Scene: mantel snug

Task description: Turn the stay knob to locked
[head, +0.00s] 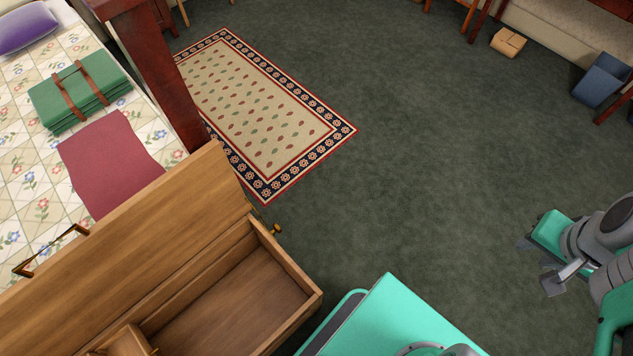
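A small brass knob (277,230) sits at the right end of the wooden chest (288,262), near the corner where the raised lid (130,235) meets the box. A thin dark stay arm seems to run up from it toward the lid; most of it is hidden. The knob is too small to tell which way it is turned. My gripper (538,264) is at the right edge of the head view, well to the right of the knob, over the carpet. Its fingers are apart, with nothing seen between them.
The chest is open, with a bare floor and a small inner compartment (125,342) at the lower left. A bed (35,200) with a folded green blanket (80,93) lies behind the lid. A patterned rug (260,115) lies beyond. Carpet (430,170) between knob and gripper is clear.

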